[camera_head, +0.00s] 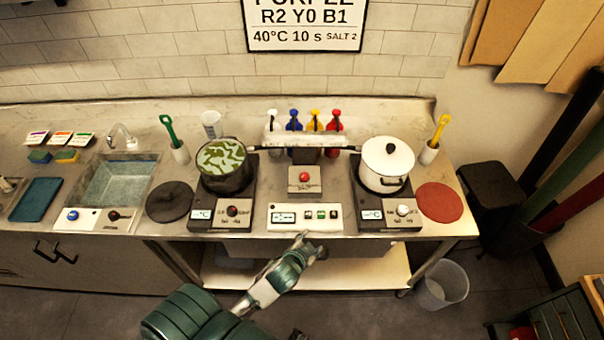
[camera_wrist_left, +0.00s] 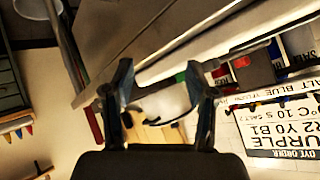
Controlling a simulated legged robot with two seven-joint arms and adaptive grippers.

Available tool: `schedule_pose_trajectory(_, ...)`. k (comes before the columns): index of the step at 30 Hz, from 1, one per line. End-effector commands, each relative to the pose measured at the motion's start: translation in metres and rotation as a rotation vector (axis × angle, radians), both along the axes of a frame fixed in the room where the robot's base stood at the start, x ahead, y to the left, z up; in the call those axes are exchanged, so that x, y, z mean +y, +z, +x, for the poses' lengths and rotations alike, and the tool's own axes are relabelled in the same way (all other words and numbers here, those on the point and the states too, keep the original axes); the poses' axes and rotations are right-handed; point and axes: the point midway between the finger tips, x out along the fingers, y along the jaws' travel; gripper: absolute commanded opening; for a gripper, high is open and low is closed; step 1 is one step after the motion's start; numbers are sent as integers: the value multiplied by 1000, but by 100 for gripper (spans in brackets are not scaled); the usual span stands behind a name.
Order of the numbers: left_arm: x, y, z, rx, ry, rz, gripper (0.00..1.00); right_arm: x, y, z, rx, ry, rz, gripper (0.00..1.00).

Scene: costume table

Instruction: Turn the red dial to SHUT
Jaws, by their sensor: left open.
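My left gripper (camera_head: 312,246) is in front of the counter's front edge, below the middle control panel. It is open and empty, and its two spread fingers show in the left wrist view (camera_wrist_left: 160,88). A dark dial with a reddish face (camera_head: 232,211) sits on the left hotplate's panel, left of and beyond my gripper. A dark reddish knob (camera_head: 114,215) and a blue knob (camera_head: 72,215) sit on the panel before the sink. The frames do not show which dial bears SHUT, and the markings are too small to read. My right gripper does not show.
A pot with green pieces (camera_head: 226,170) stands on the left hotplate and a white lidded pot (camera_head: 388,165) on the right one. Between them are a red button (camera_head: 304,177) and a white panel (camera_head: 304,216). A lower shelf (camera_head: 350,268) lies under the counter (camera_head: 278,192).

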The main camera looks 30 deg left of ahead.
Motion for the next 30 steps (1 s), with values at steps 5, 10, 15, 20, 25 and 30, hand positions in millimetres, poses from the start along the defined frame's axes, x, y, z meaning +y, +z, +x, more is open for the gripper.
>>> schedule_pose_trajectory(5,-17,81,79,-387,-180,202,57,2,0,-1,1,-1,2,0)
schedule_pose_trajectory(10,-66,190,133,-882,-496,547,57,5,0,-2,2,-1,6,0)
schedule_pose_trajectory(15,-125,246,135,-1328,-1050,1099,57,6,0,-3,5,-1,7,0)
schedule_pose_trajectory(20,-84,211,143,-1317,-1697,1628,57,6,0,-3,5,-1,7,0)
schedule_pose_trajectory(25,58,188,156,-836,-2274,1906,57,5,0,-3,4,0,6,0)
schedule_pose_trajectory(30,162,197,145,408,2451,-1838,57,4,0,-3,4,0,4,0)
